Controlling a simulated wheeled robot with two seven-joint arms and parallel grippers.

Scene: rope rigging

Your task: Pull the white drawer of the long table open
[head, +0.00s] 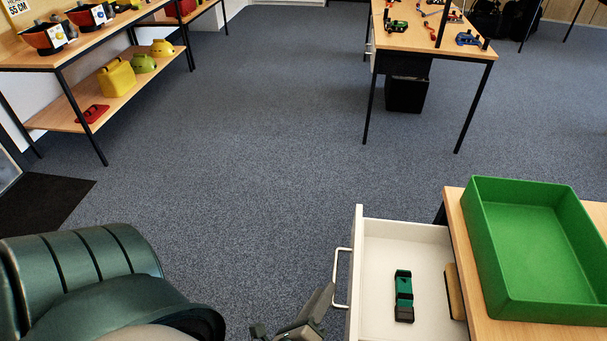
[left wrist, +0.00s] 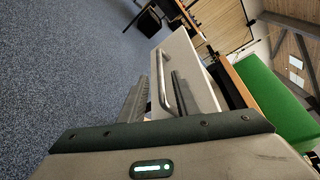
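The white drawer (head: 375,235) of the table at the lower right stands pulled out, its inside showing. A green and black object (head: 403,296) and a brown block (head: 455,291) are in it. Its white bar handle (head: 341,278) faces left. My left gripper (head: 293,311) is just left of the handle with its fingers apart. In the left wrist view the handle (left wrist: 163,82) appears between the two fingers (left wrist: 158,98), with the drawer front (left wrist: 188,60) beyond; I cannot tell if they touch it. My right gripper is out of view.
A green tray (head: 477,225) sits on the table (head: 455,218) beside the drawer. Grey carpet (head: 240,170) left of the drawer is clear. A shelf table (head: 105,45) stands at upper left, another table (head: 420,35) at upper right.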

